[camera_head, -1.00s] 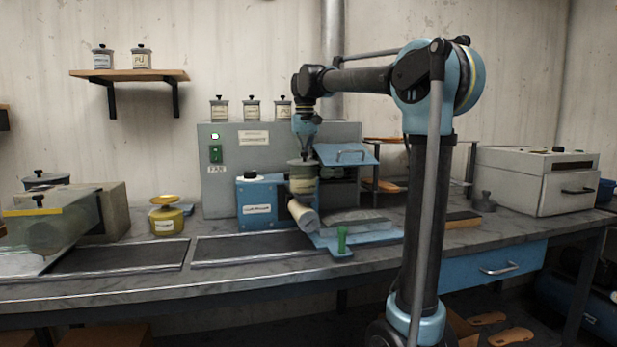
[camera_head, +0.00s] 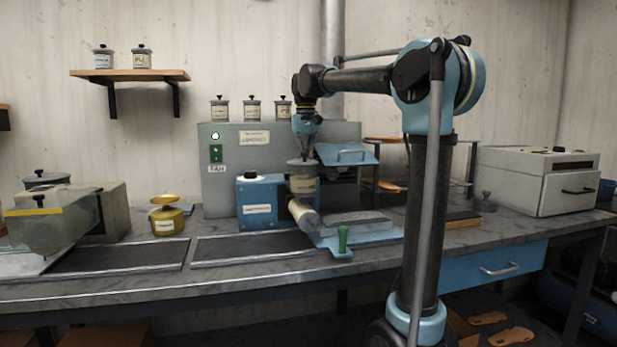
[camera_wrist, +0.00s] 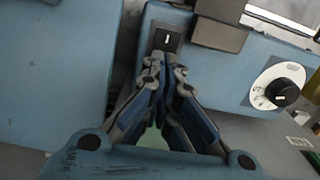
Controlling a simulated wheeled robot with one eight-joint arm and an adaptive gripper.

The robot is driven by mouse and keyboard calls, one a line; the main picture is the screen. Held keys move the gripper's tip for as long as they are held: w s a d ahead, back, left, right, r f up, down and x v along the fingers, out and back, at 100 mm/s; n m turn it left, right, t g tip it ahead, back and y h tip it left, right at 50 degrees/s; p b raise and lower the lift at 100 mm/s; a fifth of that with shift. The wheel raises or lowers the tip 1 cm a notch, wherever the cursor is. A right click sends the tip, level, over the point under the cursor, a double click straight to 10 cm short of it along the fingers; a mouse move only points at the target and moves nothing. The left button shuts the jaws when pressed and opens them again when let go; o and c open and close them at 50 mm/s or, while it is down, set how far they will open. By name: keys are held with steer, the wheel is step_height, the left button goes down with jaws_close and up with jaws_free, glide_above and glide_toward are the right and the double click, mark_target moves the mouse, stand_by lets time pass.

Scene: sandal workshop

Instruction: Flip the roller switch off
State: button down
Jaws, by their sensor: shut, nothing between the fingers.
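The roller switch (camera_wrist: 167,39) is a small black rocker with a white mark, set in the blue roller machine in the wrist view. I cannot make it out in the head view. The blue machine (camera_head: 257,208) stands on the bench there, with its pale roller (camera_head: 304,216) at the right side. My gripper (camera_wrist: 165,76) is shut and empty, pointing at the switch with its fingertips just below it in the wrist view. I cannot tell whether they touch it. In the head view my gripper (camera_head: 306,152) points down above the machine's right side.
A grey fan cabinet (camera_head: 225,160) stands behind.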

steer(key=shift+f, duration=1)
stand_by(0.9)
steer(key=shift+r, duration=3.5)
